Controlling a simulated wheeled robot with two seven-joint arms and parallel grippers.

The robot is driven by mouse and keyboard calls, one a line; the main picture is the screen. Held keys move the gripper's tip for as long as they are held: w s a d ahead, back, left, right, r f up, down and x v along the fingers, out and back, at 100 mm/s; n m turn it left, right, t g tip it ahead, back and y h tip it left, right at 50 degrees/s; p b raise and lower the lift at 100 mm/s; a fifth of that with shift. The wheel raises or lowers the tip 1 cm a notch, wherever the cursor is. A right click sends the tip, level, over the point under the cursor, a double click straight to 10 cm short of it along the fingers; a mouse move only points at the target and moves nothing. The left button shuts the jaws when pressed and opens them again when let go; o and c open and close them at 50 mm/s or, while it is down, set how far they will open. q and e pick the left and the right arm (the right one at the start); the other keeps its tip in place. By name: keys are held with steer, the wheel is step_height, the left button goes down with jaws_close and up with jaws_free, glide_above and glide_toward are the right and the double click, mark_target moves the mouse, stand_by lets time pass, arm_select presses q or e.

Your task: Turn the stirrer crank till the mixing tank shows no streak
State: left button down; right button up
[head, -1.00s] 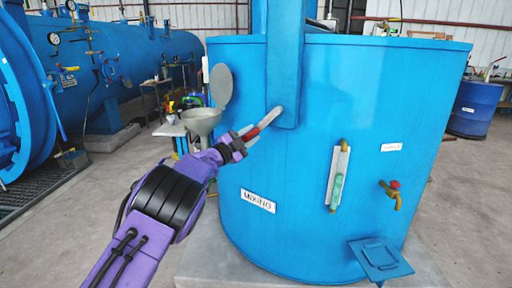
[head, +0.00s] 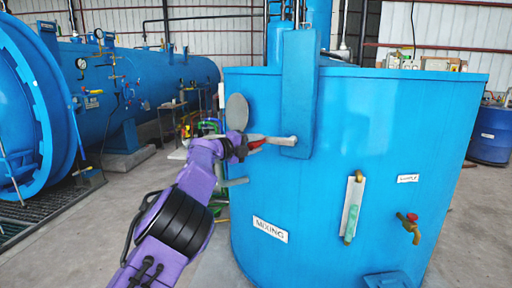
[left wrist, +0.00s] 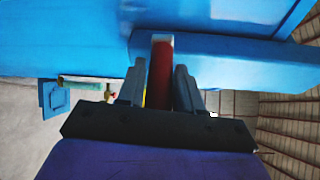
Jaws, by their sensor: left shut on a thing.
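The blue mixing tank (head: 330,190) fills the right half of the head view and has a "MIXING" label (head: 270,229). The stirrer crank (head: 280,140) comes out of a blue upright housing (head: 300,95) on the tank's front; its metal arm points left to a red handle. My left gripper (head: 248,148) is shut on the red handle. In the left wrist view the red handle (left wrist: 160,75) stands between the two fingers (left wrist: 160,88). A sight glass (head: 352,208) on the tank holds a green band; I cannot make out streaks. My right gripper is not in view.
A brass tap with a red knob (head: 408,225) sticks out to the right of the sight glass. A big blue autoclave (head: 150,85) lies at the left. A blue drum (head: 490,135) stands at the far right. The floor at the left front is clear.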

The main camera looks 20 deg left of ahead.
arm_select(q)
steer(key=shift+r+m, duration=0.3)
steer(key=shift+r, duration=0.1)
steer(key=c, duration=0.8)
jaws_free()
steer(key=shift+f, duration=0.1)
steer(key=shift+s+a+f, duration=0.1)
steer(key=shift+s+a, duration=0.1)
steer(key=shift+s, duration=0.05)
steer(key=shift+r+b+v, duration=0.15)
steer(key=shift+b+v, duration=0.75)
steer(key=shift+v, duration=1.55)
steer(key=shift+r+b+v, duration=0.15)
steer(key=shift+b+v, duration=0.7)
steer(key=shift+v, duration=1.65)
